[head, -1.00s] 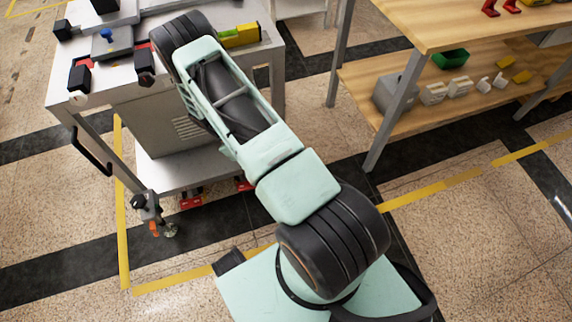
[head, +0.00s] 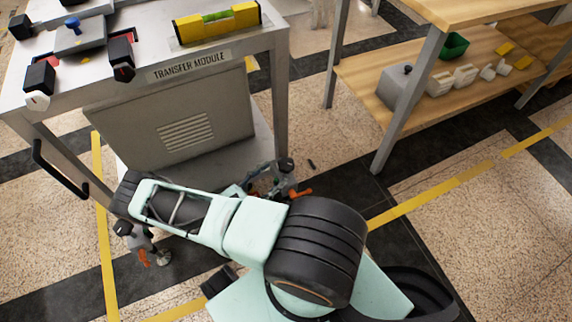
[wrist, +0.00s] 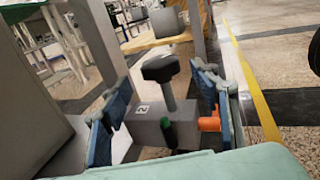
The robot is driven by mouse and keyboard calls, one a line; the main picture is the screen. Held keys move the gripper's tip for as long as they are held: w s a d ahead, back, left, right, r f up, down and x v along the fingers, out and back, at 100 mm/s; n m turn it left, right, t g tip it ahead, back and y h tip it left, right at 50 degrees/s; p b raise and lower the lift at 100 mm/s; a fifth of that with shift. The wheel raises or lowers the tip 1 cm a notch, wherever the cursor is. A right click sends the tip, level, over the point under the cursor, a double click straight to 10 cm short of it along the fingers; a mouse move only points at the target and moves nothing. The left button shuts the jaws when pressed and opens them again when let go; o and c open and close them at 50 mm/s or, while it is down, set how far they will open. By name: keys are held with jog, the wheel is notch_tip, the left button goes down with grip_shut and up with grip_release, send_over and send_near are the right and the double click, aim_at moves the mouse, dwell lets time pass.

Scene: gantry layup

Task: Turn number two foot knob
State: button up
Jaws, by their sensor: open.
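Foot number two shows in the wrist view as a grey block with a "2" label (wrist: 142,109), a grey post and a black lobed knob (wrist: 160,68) on top. An orange lever (wrist: 209,123) sticks out at its right, and a dark green part is on its front. My gripper (wrist: 163,88) is open, its blue-padded fingers left and right of the foot, with visible gaps to the knob. In the head view, a foot with a black knob (head: 285,164) and orange lever (head: 302,193) stands by the cart's right leg; my arm partly covers the area beside it.
Another foot (head: 143,245) stands by the cart's left leg. The grey cart marked "TRANSFER MODULE" (head: 190,68) rises behind, with a handle (head: 60,168) at its left. A wooden shelf table (head: 370,85) stands to the right, with open floor between.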

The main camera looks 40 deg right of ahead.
aim_at(287, 164)
jog(key=d, duration=0.7)
jog(key=shift+w+d+b, duration=0.1)
jog(key=shift+w+b, duration=0.15)
jog(key=shift+b, duration=0.15)
jog(key=c, duration=1.2)
